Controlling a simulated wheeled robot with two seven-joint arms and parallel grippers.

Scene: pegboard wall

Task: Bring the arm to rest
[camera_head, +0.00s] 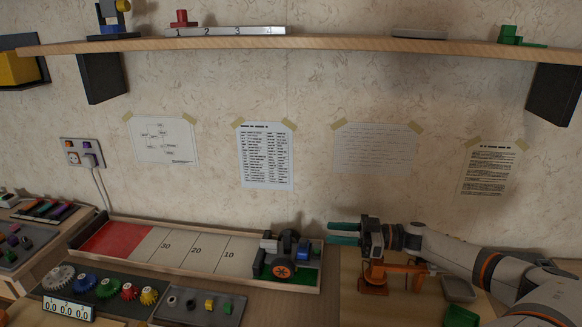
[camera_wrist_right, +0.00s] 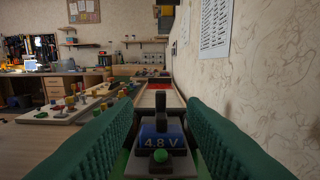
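My right gripper (camera_head: 334,232) comes in from the right in the head view, its two green fingers pointing left. They are spread with a gap between them, and nothing is held. In the right wrist view the fingers (camera_wrist_right: 160,135) stand wide apart at either side. Between them, farther ahead, shows a small wheeled vehicle with a blue "4.8 V" block (camera_wrist_right: 163,140). In the head view this vehicle (camera_head: 283,257) sits at the right end of a marked track, just left of my fingertips and apart from them. My left gripper is in neither view.
The track (camera_head: 180,250) has numbered zones and a red end. Gear and block trays (camera_head: 200,305) lie in front. An orange mechanism (camera_head: 374,280) stands below my right arm, with a grey tray (camera_head: 458,289) nearby. A wooden shelf (camera_head: 330,43) crosses the wall above.

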